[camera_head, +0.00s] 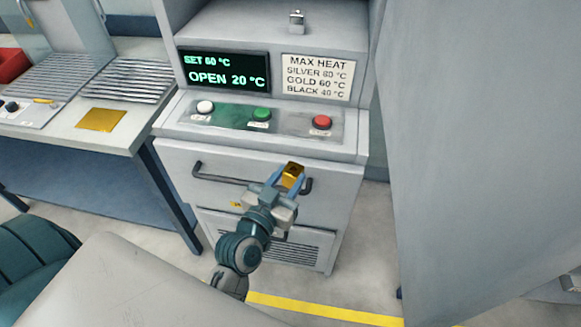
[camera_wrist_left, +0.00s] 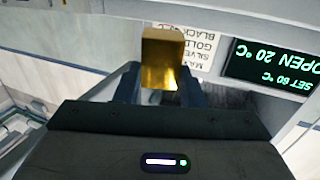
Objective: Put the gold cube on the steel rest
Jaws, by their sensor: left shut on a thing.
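My left gripper (camera_head: 283,180) is shut on the gold cube (camera_head: 292,176) and holds it in front of the grey machine's drawer front, near the dark handle. The cube also shows between the two fingers in the left wrist view (camera_wrist_left: 162,60). Slatted steel surfaces (camera_head: 121,80) lie on the bench at the left; I cannot tell for sure which part is the steel rest. My right gripper is not in view.
The grey machine (camera_head: 345,190) has white, green and red buttons (camera_head: 321,122) and a display (camera_head: 223,72) reading OPEN 20 °C. A heat-limit sign (camera_head: 316,76) is beside it. A flat gold square (camera_head: 101,119) lies on the bench (camera_head: 60,130). A large grey panel (camera_head: 480,150) stands at right.

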